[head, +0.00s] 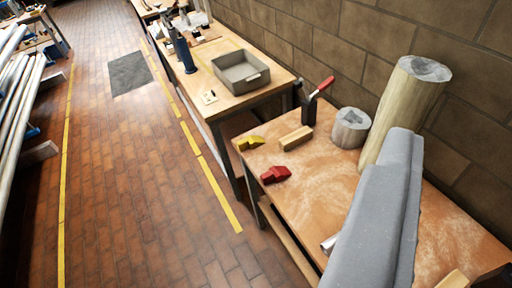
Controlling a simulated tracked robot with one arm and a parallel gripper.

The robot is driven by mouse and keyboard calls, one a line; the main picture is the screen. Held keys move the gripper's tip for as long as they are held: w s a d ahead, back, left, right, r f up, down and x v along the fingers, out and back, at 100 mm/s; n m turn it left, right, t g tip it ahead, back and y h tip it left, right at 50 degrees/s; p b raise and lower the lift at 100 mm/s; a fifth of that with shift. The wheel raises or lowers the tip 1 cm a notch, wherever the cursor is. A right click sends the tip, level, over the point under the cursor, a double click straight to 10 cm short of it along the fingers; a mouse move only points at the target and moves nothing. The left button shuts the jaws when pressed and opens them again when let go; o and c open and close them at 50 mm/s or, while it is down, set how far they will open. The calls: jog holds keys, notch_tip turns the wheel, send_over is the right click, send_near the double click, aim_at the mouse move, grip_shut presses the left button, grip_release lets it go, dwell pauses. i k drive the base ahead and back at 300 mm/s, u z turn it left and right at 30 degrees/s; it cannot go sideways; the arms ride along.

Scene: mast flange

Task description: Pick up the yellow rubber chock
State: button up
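The yellow chock (250,143) is a small wedge-like piece lying near the far left corner of the closer wooden bench (318,185). A red chock of similar shape (275,175) lies in front of it, near the bench's left edge. My gripper does not show in the head view, so I cannot see its fingers or whether it holds anything. Nothing visible touches or covers the yellow chock.
A wooden block (297,139), a red-handled tool (318,92), a short log (350,128) and a tall log (402,105) stand near the chocks. A grey tray (241,74) sits on the farther bench.

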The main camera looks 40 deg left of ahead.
aim_at(252, 142)
jog(key=k, duration=1.25)
jog(key=u, duration=0.45)
jog(key=i, duration=0.45)
jog(key=u, duration=0.9)
jog(key=i, duration=1.25)
jog(key=z, duration=0.25)
jog(key=i, duration=1.05)
jog(key=z, duration=0.8)
jog(key=k, duration=0.75)
jog(key=z, duration=0.25)
jog(key=i, duration=0.25)
jog(key=u, duration=0.05)
